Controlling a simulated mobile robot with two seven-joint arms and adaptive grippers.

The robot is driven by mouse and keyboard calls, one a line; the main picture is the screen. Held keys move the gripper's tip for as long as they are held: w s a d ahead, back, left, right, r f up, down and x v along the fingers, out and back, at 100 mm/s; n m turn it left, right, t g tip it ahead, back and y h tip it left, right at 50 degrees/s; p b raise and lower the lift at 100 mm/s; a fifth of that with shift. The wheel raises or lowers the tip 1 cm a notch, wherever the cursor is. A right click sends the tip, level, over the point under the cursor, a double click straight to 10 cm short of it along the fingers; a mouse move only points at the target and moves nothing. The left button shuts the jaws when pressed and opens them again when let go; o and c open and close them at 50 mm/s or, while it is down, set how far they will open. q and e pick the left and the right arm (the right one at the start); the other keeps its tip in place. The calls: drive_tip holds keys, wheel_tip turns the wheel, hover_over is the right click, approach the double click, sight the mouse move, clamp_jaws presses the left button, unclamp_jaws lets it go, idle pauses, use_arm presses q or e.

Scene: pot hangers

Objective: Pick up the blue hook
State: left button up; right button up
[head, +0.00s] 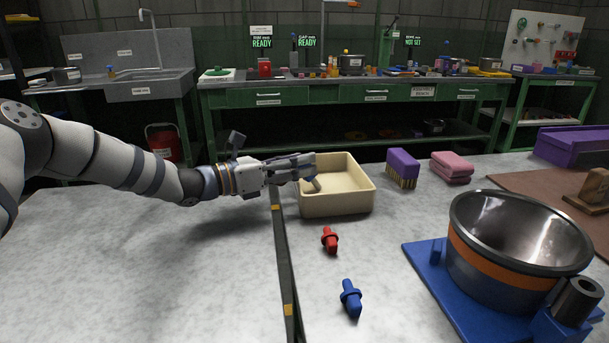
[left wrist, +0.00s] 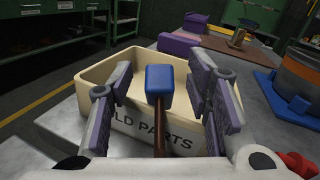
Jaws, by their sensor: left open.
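My left gripper (head: 308,170) reaches in from the left over the near left part of a cream bin. In the left wrist view my gripper (left wrist: 165,88) is open, with its fingers apart on either side of a blue-headed piece (left wrist: 160,80) with a brown stem. I cannot tell whether a finger touches this piece; in the head view it is mostly hidden by the gripper. A blue peg-like piece (head: 351,299) lies on the table nearer the front, apart from the gripper. My right gripper is not in view.
The cream bin (head: 337,205) has lettering on its wall. A red peg-like piece (head: 330,239) lies before it. A metal pot (head: 518,235) stands on a blue base (head: 430,275) at right. A purple brush (head: 403,165) and pink cloths (head: 452,166) stand behind. The table's left is clear.

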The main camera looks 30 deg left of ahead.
use_arm(q)
drive_tip(key=shift+r, duration=0.1)
clamp_jaws()
drive_tip(key=shift+r, duration=0.15)
drive_tip(key=s+d+r+p, duration=0.25)
drive_tip(key=s+r, duration=0.25)
drive_tip(key=r, duration=0.5)
drive_tip(key=s+d+r+p, duration=0.2)
drive_tip(key=s+p, duration=0.1)
drive_tip(key=s, duration=0.5)
drive_tip(key=shift+s+r, duration=0.15)
drive_tip(key=shift+r, duration=0.2)
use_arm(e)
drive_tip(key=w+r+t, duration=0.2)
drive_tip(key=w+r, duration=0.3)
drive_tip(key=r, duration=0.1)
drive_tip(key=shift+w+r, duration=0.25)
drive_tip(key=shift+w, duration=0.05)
